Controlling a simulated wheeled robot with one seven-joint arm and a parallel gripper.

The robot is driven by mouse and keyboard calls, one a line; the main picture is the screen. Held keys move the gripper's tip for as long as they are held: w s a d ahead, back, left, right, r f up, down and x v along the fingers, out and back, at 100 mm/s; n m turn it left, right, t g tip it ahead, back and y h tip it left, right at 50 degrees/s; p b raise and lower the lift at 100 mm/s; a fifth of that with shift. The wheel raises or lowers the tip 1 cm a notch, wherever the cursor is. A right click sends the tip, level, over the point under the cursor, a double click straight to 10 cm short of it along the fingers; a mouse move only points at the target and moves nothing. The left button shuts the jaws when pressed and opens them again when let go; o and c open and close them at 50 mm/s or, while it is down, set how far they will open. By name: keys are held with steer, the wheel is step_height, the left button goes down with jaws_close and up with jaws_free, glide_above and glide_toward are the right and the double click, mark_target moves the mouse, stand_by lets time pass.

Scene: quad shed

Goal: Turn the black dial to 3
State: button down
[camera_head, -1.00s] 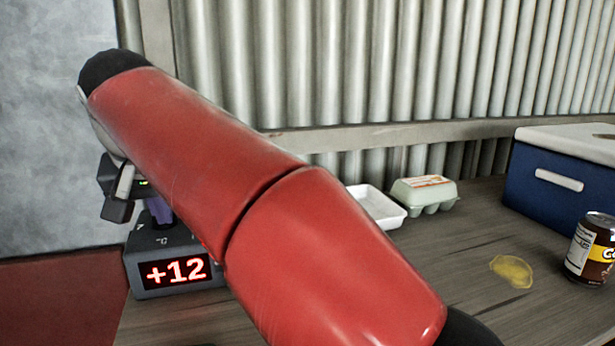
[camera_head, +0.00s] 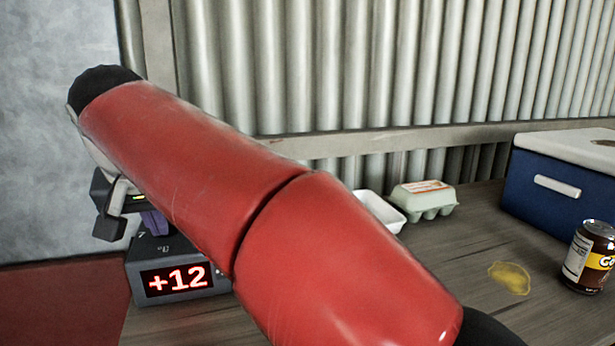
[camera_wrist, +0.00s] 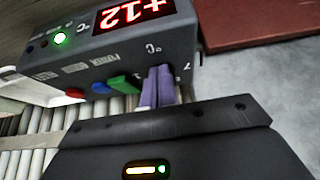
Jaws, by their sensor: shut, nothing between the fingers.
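A grey control box (camera_head: 182,251) stands on the table at lower left in the head view. Its red display (camera_head: 178,278) reads +12. In the wrist view the box (camera_wrist: 110,62) carries the display (camera_wrist: 135,14) and red, blue and green buttons (camera_wrist: 97,87). My gripper (camera_head: 154,222) is over the top of the box, its purple fingers pointing down. In the wrist view my gripper's fingers (camera_wrist: 158,80) are together beside the °C mark and a 7. I cannot make out the black dial; the fingers or my arm may hide it. Contact cannot be told.
A white tray (camera_head: 381,213) and an egg carton (camera_head: 424,199) stand behind my arm. A blue cooler (camera_head: 558,190), a brown can (camera_head: 588,258) and a yellow stain (camera_head: 511,278) are at right. A corrugated wall (camera_head: 370,70) closes the back.

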step_height(320, 180, up, 3)
steer(key=shift+f+p, duration=0.1)
steer(key=shift+p, duration=1.1)
step_height(320, 180, up, 3)
steer(key=shift+r, duration=0.1)
steer(key=shift+s, duration=0.1)
